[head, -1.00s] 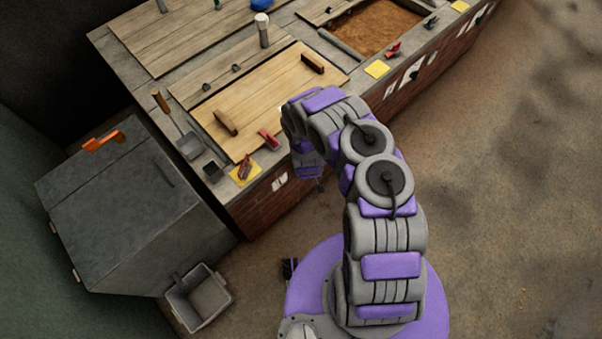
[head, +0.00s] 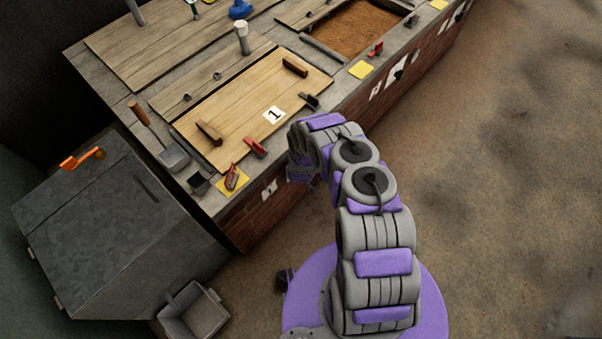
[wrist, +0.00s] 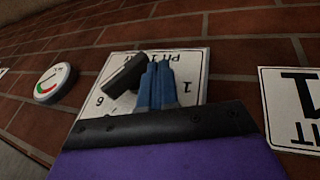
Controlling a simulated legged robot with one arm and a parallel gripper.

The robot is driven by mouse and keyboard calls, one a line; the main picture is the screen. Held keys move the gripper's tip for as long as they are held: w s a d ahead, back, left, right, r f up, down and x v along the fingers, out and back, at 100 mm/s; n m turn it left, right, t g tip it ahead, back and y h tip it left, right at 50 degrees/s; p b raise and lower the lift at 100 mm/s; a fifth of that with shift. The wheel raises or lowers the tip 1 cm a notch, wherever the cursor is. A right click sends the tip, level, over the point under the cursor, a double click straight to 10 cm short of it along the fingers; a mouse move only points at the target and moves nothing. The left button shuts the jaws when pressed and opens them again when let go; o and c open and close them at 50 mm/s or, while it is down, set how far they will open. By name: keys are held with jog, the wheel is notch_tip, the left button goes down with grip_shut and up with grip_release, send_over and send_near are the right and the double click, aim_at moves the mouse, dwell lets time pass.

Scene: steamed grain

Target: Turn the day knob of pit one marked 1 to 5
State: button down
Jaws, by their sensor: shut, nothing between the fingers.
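In the wrist view the day knob (wrist: 125,76) of pit one is a black bar on a white dial plate (wrist: 118,62), which is fixed to the brick wall. The plate reads upside down, with "PIT 1" and the digits 1 and 6 in sight; the other marks are hidden. My gripper (wrist: 158,68) has its blue fingers together and empty, just right of the knob in the picture. I cannot tell whether they touch it. In the head view pit one has a wooden lid (head: 235,125) labelled 1; my arm hides the fingers there.
A round gauge (wrist: 54,83) is left of the dial plate, and a white PIT 1 sign (wrist: 292,105) is at the right. A grey bin (head: 110,225) stands left of the brick bench. Open floor (head: 500,200) lies to the right.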

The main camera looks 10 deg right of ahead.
jog(key=shift+w+d+f, duration=0.2)
jog(key=shift+w+d, duration=0.05)
jog(key=shift+d, duration=0.1)
jog(key=shift+w+d+f+b, duration=0.15)
jog(key=shift+f+b, duration=0.25)
jog(key=shift+b, duration=0.1)
